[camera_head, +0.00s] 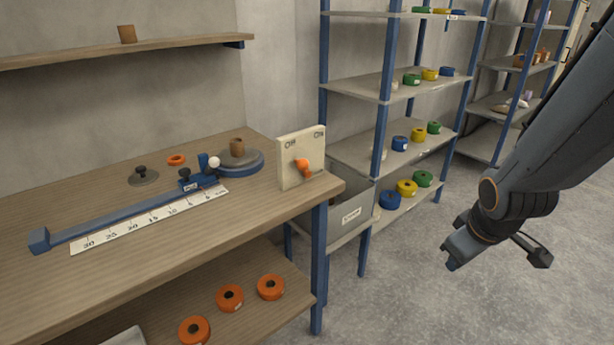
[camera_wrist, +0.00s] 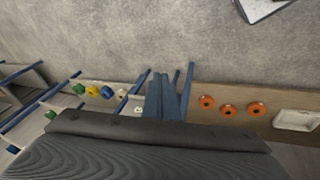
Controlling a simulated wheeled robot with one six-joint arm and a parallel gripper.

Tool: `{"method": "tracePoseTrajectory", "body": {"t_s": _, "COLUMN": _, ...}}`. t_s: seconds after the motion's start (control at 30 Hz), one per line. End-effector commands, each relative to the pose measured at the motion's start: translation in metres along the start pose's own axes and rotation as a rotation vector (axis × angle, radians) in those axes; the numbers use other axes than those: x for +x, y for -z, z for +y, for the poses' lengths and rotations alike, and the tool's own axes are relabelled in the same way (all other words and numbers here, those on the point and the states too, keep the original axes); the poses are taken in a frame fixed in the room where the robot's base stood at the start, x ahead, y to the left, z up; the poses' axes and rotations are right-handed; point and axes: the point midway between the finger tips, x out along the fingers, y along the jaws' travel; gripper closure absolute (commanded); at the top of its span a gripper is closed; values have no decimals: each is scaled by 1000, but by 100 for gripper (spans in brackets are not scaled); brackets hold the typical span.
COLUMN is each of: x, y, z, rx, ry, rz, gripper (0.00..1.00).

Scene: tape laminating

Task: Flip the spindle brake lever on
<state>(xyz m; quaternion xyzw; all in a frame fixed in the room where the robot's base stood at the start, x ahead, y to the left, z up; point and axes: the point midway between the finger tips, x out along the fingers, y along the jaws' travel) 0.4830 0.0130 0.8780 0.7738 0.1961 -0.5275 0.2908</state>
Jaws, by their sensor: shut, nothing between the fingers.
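The spindle brake lever (camera_head: 302,167) is a short orange handle on an upright cream panel (camera_head: 288,174) at the right end of the workbench. The panel reads "Off" at upper left and "On" at upper right. I cannot tell which label the handle points to. My gripper (camera_head: 451,258) is shut and empty, in the air over the floor, well to the right of the panel and apart from it. Its blue fingers (camera_wrist: 166,97) also show in the wrist view, where the lever is not seen.
The workbench (camera_head: 120,178) carries a blue bar with a ruler and a round blue spindle base (camera_head: 250,165). Orange rolls (camera_head: 230,297) lie on its lower shelf. A shelving rack (camera_head: 352,84) with coloured rolls stands right behind the panel. The floor (camera_head: 400,300) below my gripper is clear.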

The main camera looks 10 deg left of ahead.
Motion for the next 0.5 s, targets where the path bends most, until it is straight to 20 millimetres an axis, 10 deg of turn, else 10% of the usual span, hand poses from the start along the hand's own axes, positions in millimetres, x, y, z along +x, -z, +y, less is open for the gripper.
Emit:
{"method": "tracePoseTrajectory", "body": {"t_s": 0.23, "x": 30, "y": 87, "z": 1, "rx": -609, "ry": -133, "rz": 290, "gripper": 100}}
{"method": "tracePoseTrajectory", "body": {"t_s": 0.5, "x": 30, "y": 173, "z": -44, "rx": -1202, "ry": -343, "rz": 646, "gripper": 100}}
